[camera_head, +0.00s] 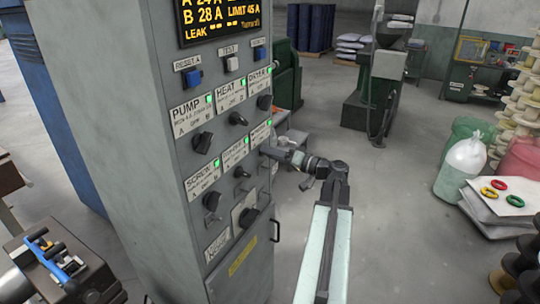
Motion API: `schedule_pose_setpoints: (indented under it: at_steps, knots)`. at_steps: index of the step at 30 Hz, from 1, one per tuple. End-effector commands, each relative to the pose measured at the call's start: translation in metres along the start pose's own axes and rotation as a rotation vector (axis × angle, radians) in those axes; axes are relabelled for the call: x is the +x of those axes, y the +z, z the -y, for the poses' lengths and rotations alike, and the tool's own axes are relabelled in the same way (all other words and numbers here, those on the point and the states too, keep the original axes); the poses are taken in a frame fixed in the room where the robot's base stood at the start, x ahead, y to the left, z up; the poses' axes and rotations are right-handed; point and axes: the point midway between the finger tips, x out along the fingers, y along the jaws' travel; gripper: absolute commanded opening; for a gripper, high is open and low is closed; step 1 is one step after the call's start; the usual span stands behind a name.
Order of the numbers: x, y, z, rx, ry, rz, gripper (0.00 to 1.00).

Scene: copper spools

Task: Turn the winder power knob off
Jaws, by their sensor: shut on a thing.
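The grey control cabinet (180,240) stands left of centre, its front panel turned toward the right. The panel has two rows of dark knobs under white labels with green lights. The winder label (260,134) is at the right end of the lower row, with its green light lit. My gripper (267,150) is at the panel's right edge, just below that label, shut on the winder knob. The knob is mostly hidden by the jaws, so its pointing direction cannot be told.
The pump knob (202,142), heat knob (238,119) and screw knob (211,201) sit nearby on the panel. A large dark knob (248,217) is lower down. A display (220,18) is above.

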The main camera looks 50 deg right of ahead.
Motion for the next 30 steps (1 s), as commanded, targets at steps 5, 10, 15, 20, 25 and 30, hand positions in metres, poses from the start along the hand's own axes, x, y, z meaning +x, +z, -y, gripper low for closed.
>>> schedule_pose_setpoints:
  at_steps: [5,10,15,20,25,30]
  knots:
    - [-0.0004,-0.0030,-0.0002,0.081,-0.004,-0.006,0.10]
    - [-0.0007,-0.0040,-0.0010,0.209,-0.004,-0.009,0.10]
    - [-0.0009,-0.0046,-0.0018,0.356,-0.004,-0.011,0.10]
    - [-0.0011,-0.0048,-0.0025,0.487,-0.004,-0.012,0.10]
    - [-0.0013,-0.0049,-0.0031,0.604,-0.004,-0.014,0.10]
    - [-0.0014,-0.0049,-0.0034,0.689,-0.004,-0.014,0.10]
